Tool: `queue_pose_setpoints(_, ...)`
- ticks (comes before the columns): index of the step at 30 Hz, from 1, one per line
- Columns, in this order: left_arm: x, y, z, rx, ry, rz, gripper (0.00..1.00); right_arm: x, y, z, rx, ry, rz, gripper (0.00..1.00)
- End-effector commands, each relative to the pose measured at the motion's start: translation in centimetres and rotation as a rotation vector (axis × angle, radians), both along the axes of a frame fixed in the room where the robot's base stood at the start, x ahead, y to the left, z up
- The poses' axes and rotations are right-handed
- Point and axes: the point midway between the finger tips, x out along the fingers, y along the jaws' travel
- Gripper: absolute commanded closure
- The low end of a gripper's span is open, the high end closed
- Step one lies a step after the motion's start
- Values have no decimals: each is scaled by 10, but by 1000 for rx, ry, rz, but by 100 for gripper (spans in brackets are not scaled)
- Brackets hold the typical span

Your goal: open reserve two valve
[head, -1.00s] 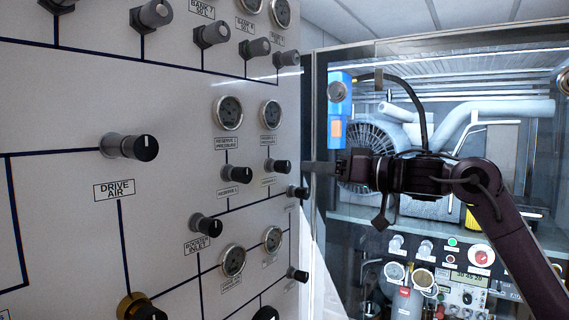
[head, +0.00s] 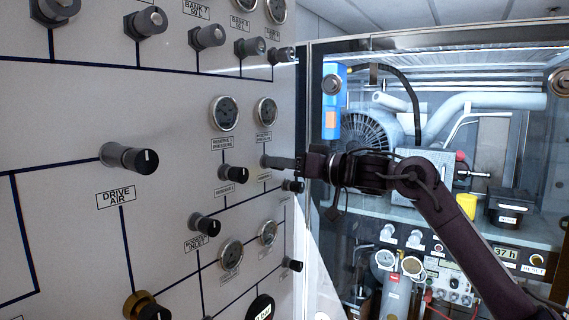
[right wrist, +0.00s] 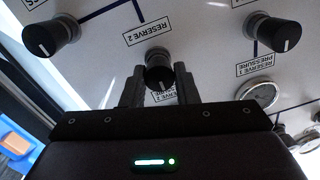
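The reserve two valve is a black knob on the grey panel (head: 70,110), below the right one of two small gauges (head: 266,111). In the right wrist view the knob (right wrist: 158,72) sits between the two dark fingers of my right gripper (right wrist: 159,88), beside the RESERVE 2 label (right wrist: 145,33). My left gripper is not in view.
The drive air knob (head: 130,158) sticks out farther left. A glass-fronted cabinet (head: 440,150) stands behind my right arm.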

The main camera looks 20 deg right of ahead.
Motion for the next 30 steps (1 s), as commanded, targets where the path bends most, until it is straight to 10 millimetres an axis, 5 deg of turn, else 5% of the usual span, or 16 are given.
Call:
queue_pose_setpoints(5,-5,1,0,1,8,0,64,0,0,0,0,0,-1,97)
queue_pose_setpoints(17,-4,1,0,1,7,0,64,0,0,0,-64,-51,-1,96)
queue_pose_setpoints(30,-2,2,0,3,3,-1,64,-1,0,1,-355,-278,-2,96)
